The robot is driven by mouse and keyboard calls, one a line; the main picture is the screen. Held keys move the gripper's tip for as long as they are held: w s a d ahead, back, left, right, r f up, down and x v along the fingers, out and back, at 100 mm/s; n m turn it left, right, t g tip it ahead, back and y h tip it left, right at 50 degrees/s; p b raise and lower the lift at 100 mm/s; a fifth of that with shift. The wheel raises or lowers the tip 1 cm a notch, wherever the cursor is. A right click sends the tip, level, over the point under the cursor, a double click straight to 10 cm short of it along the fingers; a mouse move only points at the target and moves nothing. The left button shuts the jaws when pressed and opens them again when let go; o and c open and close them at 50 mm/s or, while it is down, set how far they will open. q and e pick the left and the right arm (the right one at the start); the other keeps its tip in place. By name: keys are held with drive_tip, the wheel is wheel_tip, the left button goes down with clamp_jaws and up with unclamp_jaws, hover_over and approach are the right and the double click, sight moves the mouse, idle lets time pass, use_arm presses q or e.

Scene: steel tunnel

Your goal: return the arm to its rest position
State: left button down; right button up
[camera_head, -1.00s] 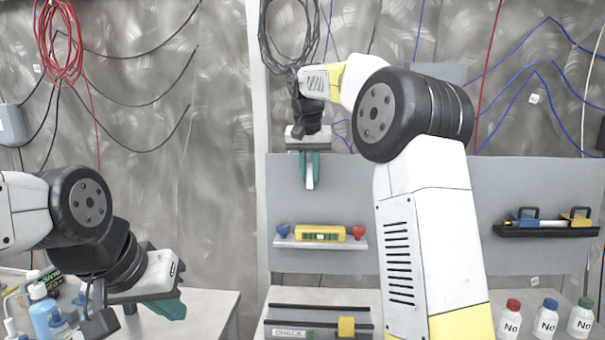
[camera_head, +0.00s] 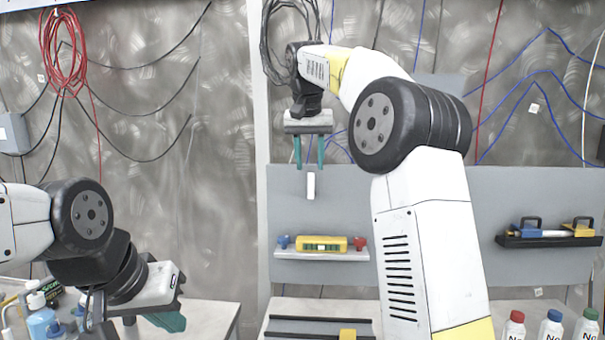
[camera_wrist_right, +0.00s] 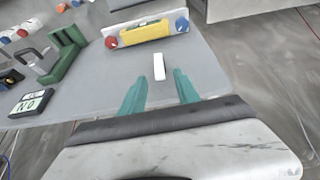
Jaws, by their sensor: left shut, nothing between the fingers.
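My right gripper (camera_head: 309,166) is in front of the upper grey panel (camera_head: 455,235), fingers down, open and empty. Its teal fingers also show apart in the right wrist view (camera_wrist_right: 160,88). A small white upright bar (camera_head: 311,186) stands just below the fingertips, apart from them; in the right wrist view the white bar (camera_wrist_right: 159,67) shows against the grey panel, beyond the fingertips. My left gripper (camera_head: 167,320) is at the lower left, above the left table, with its teal fingers shut and nothing seen in them.
A shelf (camera_head: 322,254) with a yellow level (camera_head: 321,243) is below the white bar. A black tool rack (camera_head: 545,240) is on the right. Several bottles (camera_head: 550,328) stand at the lower right; more bottles (camera_head: 42,322) are near my left arm. Cables hang on the wall.

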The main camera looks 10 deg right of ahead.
drive_tip(key=shift+s+r, duration=0.15)
drive_tip(key=shift+r, duration=0.15)
drive_tip(key=s+d+f+n+y, duration=0.1)
drive_tip(key=s+d+f, duration=0.15)
drive_tip(key=s, duration=0.45)
drive_tip(key=s+d+f+n+y, duration=0.1)
drive_tip(key=s+f, duration=0.2)
drive_tip(key=s, duration=0.5)
drive_tip(key=s+f+t+y, duration=0.1)
drive_tip(key=s+f, duration=1.4)
drive_tip(key=s, duration=0.1)
drive_tip(key=shift+a+n+t, duration=0.4)
drive_tip(key=shift+f, duration=0.1)
